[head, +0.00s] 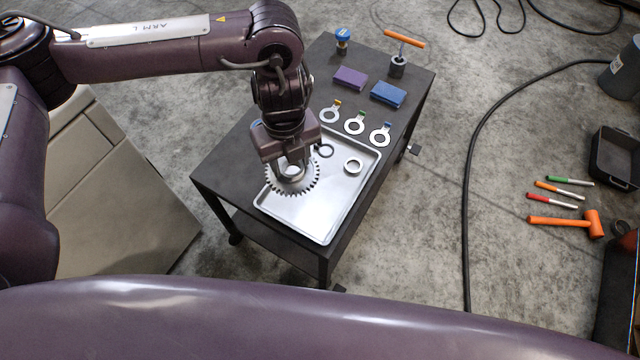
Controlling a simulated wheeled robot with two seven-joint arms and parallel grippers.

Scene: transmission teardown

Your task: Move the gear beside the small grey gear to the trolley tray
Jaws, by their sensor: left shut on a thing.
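The gear (309,186) is a large grey toothed ring with a raised hub, in the left part of the trolley tray (322,222). My left gripper (290,168) points down over it and is shut on its hub. The gear looks level, at or just above the tray floor; I cannot tell whether it touches. The tray is shallow, silver and rectangular, on a dark trolley (225,176). I do not see a small grey gear. My right gripper is not in view.
The tray's front right is clear.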

